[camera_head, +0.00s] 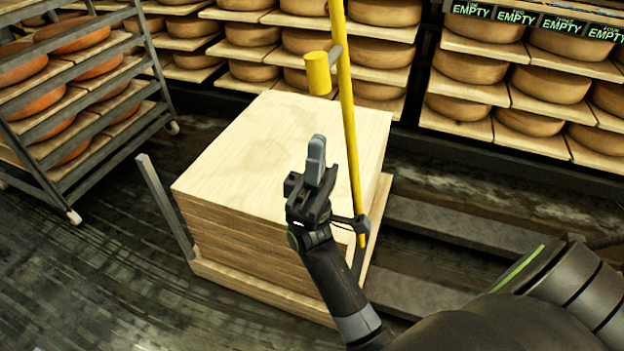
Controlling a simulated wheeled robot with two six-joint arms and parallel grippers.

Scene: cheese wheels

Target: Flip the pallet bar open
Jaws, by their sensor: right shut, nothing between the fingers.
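A yellow bar (349,110) stands nearly upright along the right side of a stack of wooden boards (270,150). A short yellow cylinder (319,73) is joined to its upper part by a grey link. My right gripper (315,155) is shut and empty, its fingers pointing up in front of the boards and just left of the bar in the picture. I cannot tell whether the gripper or its wrist touches the bar. The bar's lower end is partly hidden by my right wrist. My left gripper is not in view.
A grey rack (72,195) with orange cheese wheels stands at the left. Shelves of cheese wheels (470,68) line the back, with signs reading "EMPTY" at top right. A grey post (163,205) rises at the pallet's left corner. The dark floor (90,290) is clear at front left.

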